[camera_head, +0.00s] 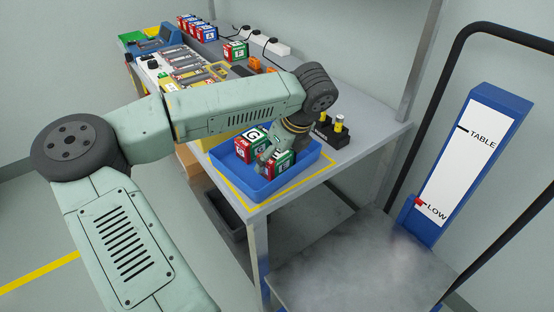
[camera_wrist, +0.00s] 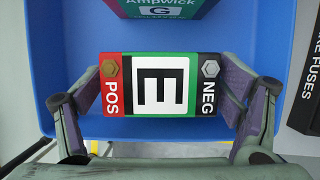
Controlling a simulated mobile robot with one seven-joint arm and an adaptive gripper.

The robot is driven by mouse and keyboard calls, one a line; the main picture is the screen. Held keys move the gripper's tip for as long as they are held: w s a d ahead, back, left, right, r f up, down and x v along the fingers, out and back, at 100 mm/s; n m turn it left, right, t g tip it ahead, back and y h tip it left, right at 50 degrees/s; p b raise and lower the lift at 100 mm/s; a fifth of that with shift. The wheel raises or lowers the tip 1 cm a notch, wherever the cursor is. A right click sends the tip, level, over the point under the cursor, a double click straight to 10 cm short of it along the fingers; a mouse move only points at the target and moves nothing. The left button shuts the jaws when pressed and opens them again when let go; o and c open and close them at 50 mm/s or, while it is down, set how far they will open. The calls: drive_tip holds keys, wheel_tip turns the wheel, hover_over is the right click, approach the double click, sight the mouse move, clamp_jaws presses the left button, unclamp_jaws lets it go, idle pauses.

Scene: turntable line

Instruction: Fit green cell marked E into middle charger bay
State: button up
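The green cell marked E (camera_wrist: 158,84) lies in the blue tray, with a white E face, a red POS end and a black NEG end. In the head view it shows partly behind my gripper (camera_head: 268,160). In the wrist view my gripper (camera_wrist: 160,88) has one finger beside each end of the cell. The fingers are very close to the ends; I cannot tell whether they touch. A second cell, marked G (camera_head: 252,145), sits beside it in the blue tray (camera_head: 238,180). I cannot clearly make out the charger bays among the small equipment farther along the bench.
A black spare-fuse holder (camera_head: 330,130) stands right of the tray. Several cells (camera_head: 198,28) line the far bench, with one more cell (camera_head: 236,51) nearer. A power strip (camera_head: 265,42) runs along the wall. A cart (camera_head: 350,262) stands in front at right.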

drive_tip(key=c, duration=1.4)
drive_tip(key=shift+o, duration=0.2)
